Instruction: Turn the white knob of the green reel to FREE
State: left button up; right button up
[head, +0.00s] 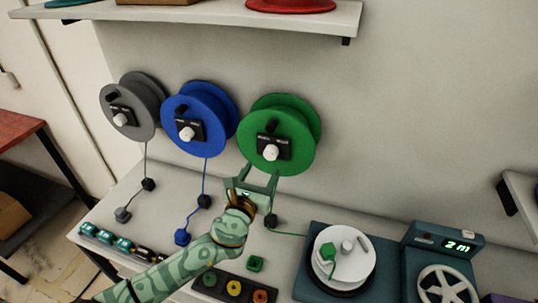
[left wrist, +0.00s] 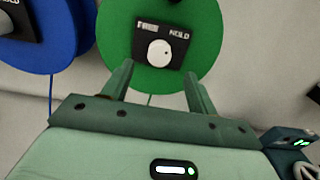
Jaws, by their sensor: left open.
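The green reel (head: 294,122) hangs on the wall, the rightmost of three reels. Its white knob (head: 270,153) sits on a black plate at its lower part. In the left wrist view the white knob (left wrist: 159,53) shows below the labels FREE on the left and HOLD on the right. Which label it points to is not clear. My left gripper (head: 259,176) is open and empty, just below the green reel. In the left wrist view its two fingers (left wrist: 158,82) point up at the reel, one on each side below the knob. My right gripper is not in view.
A blue reel (head: 211,103) and a grey reel (head: 142,93) with like knobs hang to the left. Below is a bench (head: 165,209) with cord ends, several small coloured parts, a white turntable (head: 358,273) and a counter device (head: 440,238). A shelf (head: 200,14) runs above.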

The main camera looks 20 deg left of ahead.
aim_at(270, 155)
pick_arm(q)
jog(key=w, duration=0.8)
jog(key=shift+d+b, duration=0.15)
jog(key=shift+b, duration=0.25)
jog(key=shift+s, duration=0.1)
jog(key=c, duration=1)
